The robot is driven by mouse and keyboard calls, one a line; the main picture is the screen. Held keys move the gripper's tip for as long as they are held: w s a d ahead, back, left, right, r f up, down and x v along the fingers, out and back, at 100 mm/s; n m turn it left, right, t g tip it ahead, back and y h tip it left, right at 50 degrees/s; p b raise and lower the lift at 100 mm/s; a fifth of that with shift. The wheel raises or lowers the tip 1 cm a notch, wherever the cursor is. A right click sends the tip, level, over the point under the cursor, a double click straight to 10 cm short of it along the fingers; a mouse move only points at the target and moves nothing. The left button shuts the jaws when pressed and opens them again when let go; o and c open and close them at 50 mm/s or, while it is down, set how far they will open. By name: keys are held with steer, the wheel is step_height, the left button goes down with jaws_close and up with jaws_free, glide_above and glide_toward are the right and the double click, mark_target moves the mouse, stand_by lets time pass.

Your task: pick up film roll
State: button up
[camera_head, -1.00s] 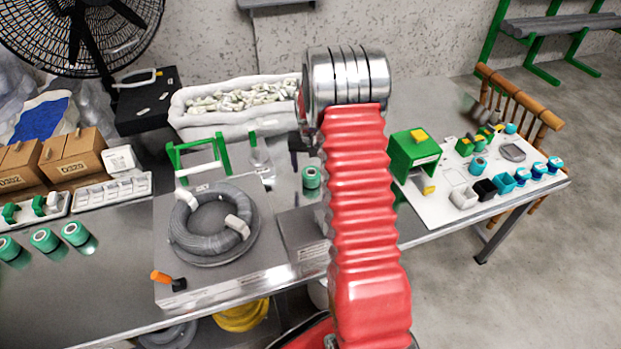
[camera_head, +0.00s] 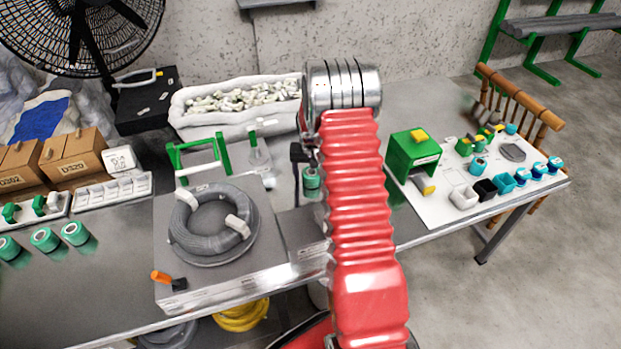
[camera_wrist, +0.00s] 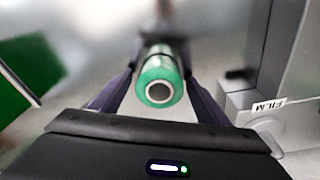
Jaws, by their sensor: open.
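The film roll is a green cylinder with a pale, hollow end. In the head view the film roll (camera_head: 312,180) stands on the table just left of my red arm. In the wrist view the film roll (camera_wrist: 160,80) is between the two dark fingers of my gripper (camera_wrist: 161,62). The fingers are open, one on each side of the roll. I cannot tell whether either finger touches it. In the head view my gripper is mostly hidden behind the arm, with a dark part showing beside the roll.
A grey cable coil (camera_head: 243,240) lies on a plate to the left. A white bin of small parts (camera_head: 180,112) stands behind. A green box (camera_head: 412,160) sits on a white board to the right. A "FILM" label (camera_wrist: 268,105) shows in the wrist view.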

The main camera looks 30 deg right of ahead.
steer(key=shift+c, duration=0.2)
steer(key=c, duration=1.2)
steer(key=shift+c, duration=0.2)
step_height(320, 180, up, 10)
stand_by(0.5)
steer(key=s+a+r+n, duration=0.1)
steer(key=a+r+n, duration=0.1)
steer(key=a, duration=0.7)
steer(key=s+a+r+n, duration=0.1)
steer(key=a+r+n, duration=0.2)
steer(key=a, duration=0.7)
steer(key=s+a+r+n+y, duration=0.1)
steer(key=a+r+n, duration=0.1)
steer(key=a, duration=0.8)
steer(key=shift+s+a+r, duration=0.2)
steer(key=shift+s+r, duration=0.05)
